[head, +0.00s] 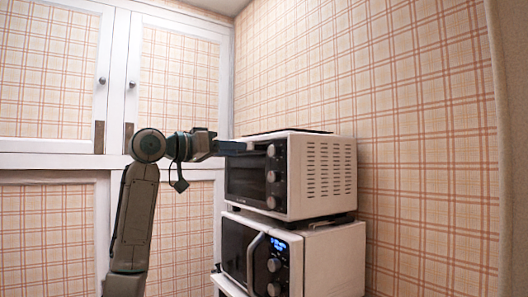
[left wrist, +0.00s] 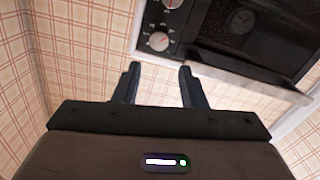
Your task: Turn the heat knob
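A white toaster oven (head: 318,177) with a dark front stands on top of a microwave. Its control panel has three round knobs in a column: a top knob (head: 271,151), a middle knob (head: 271,176) and a bottom knob (head: 271,202). I cannot read which one is the heat knob. My left gripper (head: 240,147) is raised in front of the oven, level with the top knob. In the left wrist view, the left gripper (left wrist: 159,84) is open and empty. A pale knob (left wrist: 158,41) lies ahead between its fingertips, seemingly apart from them; another knob (left wrist: 172,3) is farther off. My right gripper is not in view.
The white microwave (head: 335,262) below has a vertical handle (head: 254,258), a lit blue display (head: 280,245) and knobs. White cabinets with plaid panels (head: 180,75) stand behind my arm. The plaid wall (head: 420,130) is right of the oven.

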